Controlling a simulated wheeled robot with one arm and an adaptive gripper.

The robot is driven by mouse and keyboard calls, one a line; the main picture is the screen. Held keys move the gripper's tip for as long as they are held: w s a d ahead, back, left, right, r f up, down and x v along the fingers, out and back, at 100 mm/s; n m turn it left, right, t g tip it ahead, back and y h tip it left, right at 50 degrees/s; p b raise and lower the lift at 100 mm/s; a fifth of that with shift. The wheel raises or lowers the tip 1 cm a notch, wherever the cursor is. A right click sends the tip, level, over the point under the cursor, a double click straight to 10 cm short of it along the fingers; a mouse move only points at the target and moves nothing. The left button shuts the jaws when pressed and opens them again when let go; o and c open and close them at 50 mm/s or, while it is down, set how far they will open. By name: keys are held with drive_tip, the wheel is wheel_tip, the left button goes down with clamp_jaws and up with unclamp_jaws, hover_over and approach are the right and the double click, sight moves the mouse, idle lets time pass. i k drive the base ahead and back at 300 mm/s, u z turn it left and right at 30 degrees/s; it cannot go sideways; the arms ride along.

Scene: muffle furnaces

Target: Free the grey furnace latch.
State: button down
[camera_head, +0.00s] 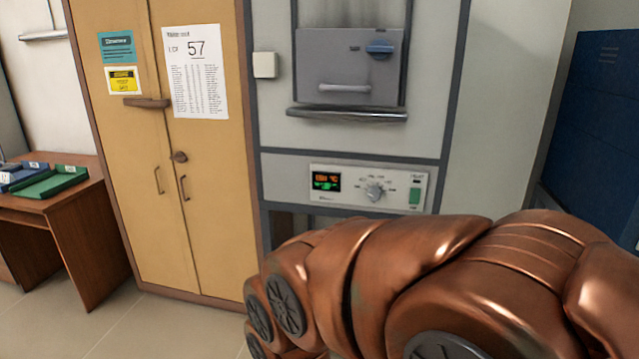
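The grey furnace (452,70) stands at the centre, with a grey door (325,65) in its upper part. A blue latch (380,48) sits at the door's upper right, its grip lying roughly level. A pale horizontal handle (345,88) is low on the door, which looks shut. My copper-coloured arm crosses the lower right foreground, below and in front of the furnace. My gripper is not in view, so its opening and contents cannot be seen.
A metal ledge (347,114) sticks out below the door. The control panel (368,188) has a lit display, a dial and a green switch. A yellow cabinet (213,150) and a brown desk (100,235) stand left. A dark blue unit (595,120) stands right.

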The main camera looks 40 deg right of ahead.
sight(379, 49)
drive_tip(key=u, duration=1.35)
drive_tip(key=k, duration=0.75)
drive_tip(key=z, duration=0.8)
drive_tip(key=i, duration=0.45)
drive_tip(key=u, duration=0.05)
